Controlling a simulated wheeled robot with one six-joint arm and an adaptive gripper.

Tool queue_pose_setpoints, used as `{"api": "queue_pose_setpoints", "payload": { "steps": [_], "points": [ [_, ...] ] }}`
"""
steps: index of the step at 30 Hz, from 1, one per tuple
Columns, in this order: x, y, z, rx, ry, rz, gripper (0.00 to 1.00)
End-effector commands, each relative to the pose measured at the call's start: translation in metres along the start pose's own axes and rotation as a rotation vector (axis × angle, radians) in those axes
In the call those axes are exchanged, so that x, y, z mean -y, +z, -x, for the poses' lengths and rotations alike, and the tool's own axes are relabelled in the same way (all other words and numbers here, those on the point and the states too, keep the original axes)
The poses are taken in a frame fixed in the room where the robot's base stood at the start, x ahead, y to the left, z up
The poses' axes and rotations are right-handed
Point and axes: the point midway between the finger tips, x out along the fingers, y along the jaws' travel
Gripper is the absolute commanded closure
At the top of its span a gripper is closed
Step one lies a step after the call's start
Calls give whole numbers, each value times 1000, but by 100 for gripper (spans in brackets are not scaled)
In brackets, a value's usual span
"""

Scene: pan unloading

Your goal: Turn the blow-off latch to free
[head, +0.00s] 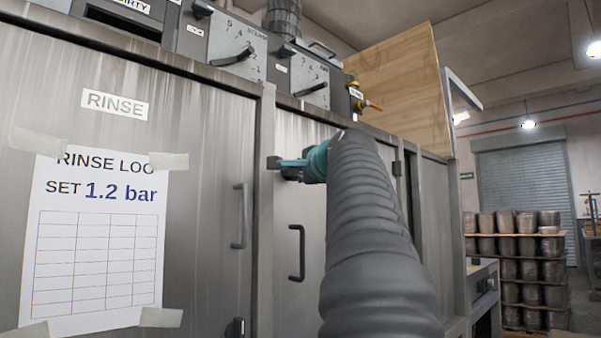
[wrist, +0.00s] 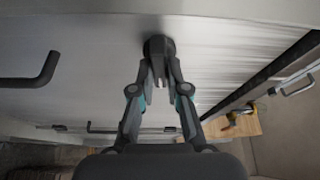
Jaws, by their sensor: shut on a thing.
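The blow-off latch is a small dark piece (head: 273,162) at the upper left edge of the right-hand steel door (head: 283,218) in the head view. In the wrist view its round dark base (wrist: 158,44) sits on the steel panel. My gripper (head: 290,168) reaches it from the right, with teal parts showing. In the wrist view my gripper (wrist: 159,82) has its two fingers brought together on the latch. The fingers hide most of the latch handle, so I cannot tell its exact angle.
A black door handle (head: 297,253) stands out below the latch; it also shows in the wrist view (wrist: 30,72). A steel handle (head: 241,215) is on the RINSE door to the left. Dials (head: 236,52) sit above. Stacked pans (head: 515,260) stand far right.

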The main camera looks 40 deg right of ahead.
Motion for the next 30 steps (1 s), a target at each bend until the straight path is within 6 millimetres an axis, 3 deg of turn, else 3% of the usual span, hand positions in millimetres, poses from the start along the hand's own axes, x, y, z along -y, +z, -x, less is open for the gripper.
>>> {"api": "queue_pose_setpoints", "payload": {
  "steps": [23,24,26,27,30],
  "points": [
    [0,0,0,1,40,-102,100],
    [0,0,0,1,40,-102,81],
    [0,0,0,1,40,-102,66],
    [0,0,0,1,40,-102,60],
    [0,0,0,1,40,-101,60]
  ]
}}
